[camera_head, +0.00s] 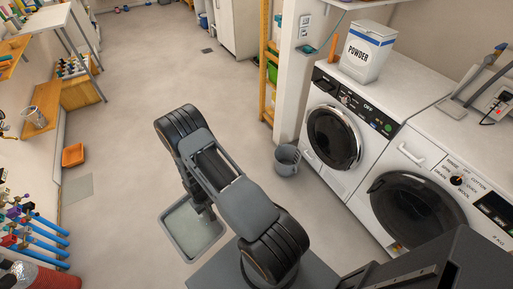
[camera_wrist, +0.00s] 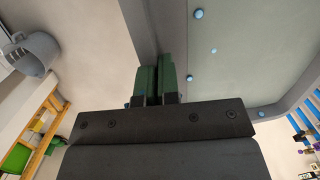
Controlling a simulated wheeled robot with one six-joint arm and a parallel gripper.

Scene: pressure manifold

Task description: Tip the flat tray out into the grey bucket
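The flat tray (camera_head: 190,236) has a pale grey-green inside and a grey rim. It looks about level, below my arm in the head view; whether it touches the floor I cannot tell. In the wrist view the tray (camera_wrist: 235,45) holds several small blue balls (camera_wrist: 197,14). My gripper (camera_wrist: 158,82) has its green fingers close together on the tray's grey rim. In the head view my arm mostly hides the gripper (camera_head: 206,212). The grey bucket (camera_head: 286,160) stands upright on the floor to the right, apart from the tray; it also shows in the wrist view (camera_wrist: 38,54).
Two white washing machines (camera_head: 333,140) stand right of the bucket, with a powder box (camera_head: 366,52) on top. A yellow ladder (camera_head: 268,75) leans behind the bucket. An orange bin (camera_head: 73,155) is at the left. The floor (camera_head: 150,75) beyond my arm is clear.

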